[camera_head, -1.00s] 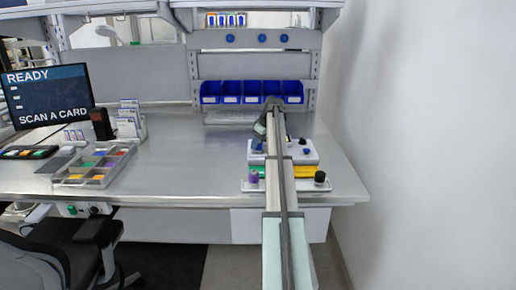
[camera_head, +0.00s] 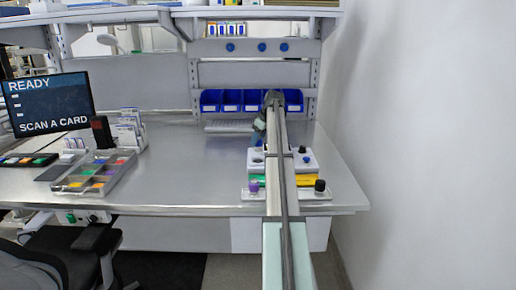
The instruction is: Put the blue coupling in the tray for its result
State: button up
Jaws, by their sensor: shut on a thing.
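My gripper (camera_head: 259,128) is small and dark at the far end of my arm, above the back left of a white fixture (camera_head: 308,164). It is shut on a small bluish piece, apparently the blue coupling (camera_head: 258,141), though its outline is hard to make out. In front of the fixture are a green tray (camera_head: 257,177) on the left and a yellow tray (camera_head: 308,180) on the right. My arm hides the middle of the fixture and the space between the trays.
A purple knob (camera_head: 254,186) and a black knob (camera_head: 320,186) stand on the front plate. Blue bins (camera_head: 230,100) line the back. A divided box (camera_head: 98,172) with coloured pieces and a monitor (camera_head: 48,103) reading READY, SCAN A CARD are left. The middle bench is clear.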

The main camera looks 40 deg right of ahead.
jog(key=r, duration=0.2)
jog(key=s+d+r, duration=0.1)
jog(key=shift+d+r, duration=0.1)
jog(key=shift+r, duration=0.3)
jog(key=s+d+m, duration=0.1)
jog(key=s+d, duration=0.4)
jog(key=s, duration=0.2)
jog(key=m+h, duration=0.2)
jog(key=m, duration=0.2)
send_over(303, 181)
jog(key=shift+f, duration=6.3)
jog(key=shift+f, duration=0.1)
jog(key=o, duration=1.2)
jog(key=shift+c, duration=0.2)
